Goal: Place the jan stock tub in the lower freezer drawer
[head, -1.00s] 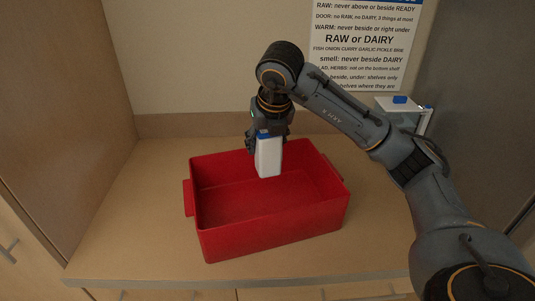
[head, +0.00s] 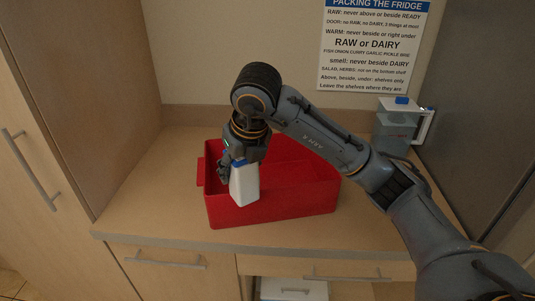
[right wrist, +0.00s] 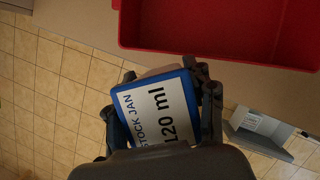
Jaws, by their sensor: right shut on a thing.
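The jan stock tub (head: 244,185) is white with a blue lid. I cannot surely identify the lower freezer drawer. My left gripper is not in view.
The red bin (head: 300,204) stands on the wooden counter (head: 140,205). A clear jug (head: 396,128) with a blue top stands at the back right. Below the counter is a pale handled front (head: 290,290). A labelled grey-white thing (right wrist: 258,130) shows low in the wrist view.

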